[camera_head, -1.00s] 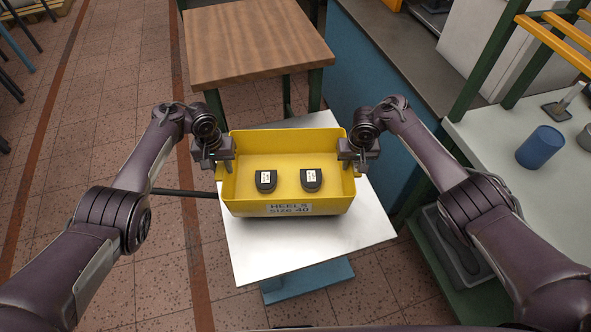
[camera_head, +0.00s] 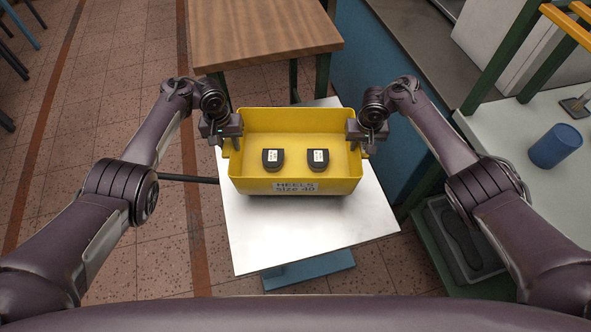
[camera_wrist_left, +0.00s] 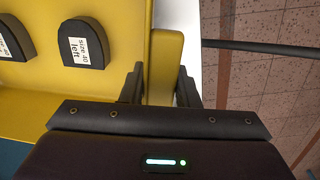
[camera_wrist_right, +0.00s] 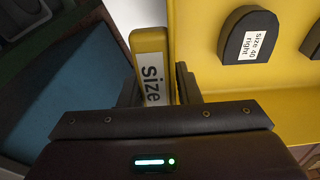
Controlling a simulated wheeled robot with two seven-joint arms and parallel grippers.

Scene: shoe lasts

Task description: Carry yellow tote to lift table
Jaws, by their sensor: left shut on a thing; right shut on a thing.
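The yellow tote (camera_head: 253,187), labelled "HEELS size 40", is level over the white top of the lift table (camera_head: 300,235). I cannot tell whether it touches that top. Two dark heel pieces, one on the left (camera_head: 272,160) and one on the right (camera_head: 318,160), lie inside it with white labels. My left gripper (camera_head: 233,140) is shut on the tote's left wall; its fingers straddle the rim (camera_wrist_left: 164,70) in the left wrist view. My right gripper (camera_head: 356,141) is shut on the right wall, likewise around the rim (camera_wrist_right: 150,45) in the right wrist view.
A brown wooden table (camera_head: 265,35) stands just behind the white top. A pale bench with a blue cylinder (camera_head: 555,146) and a dark grey tray (camera_head: 465,245) are at the right. Tiled floor is open at the left.

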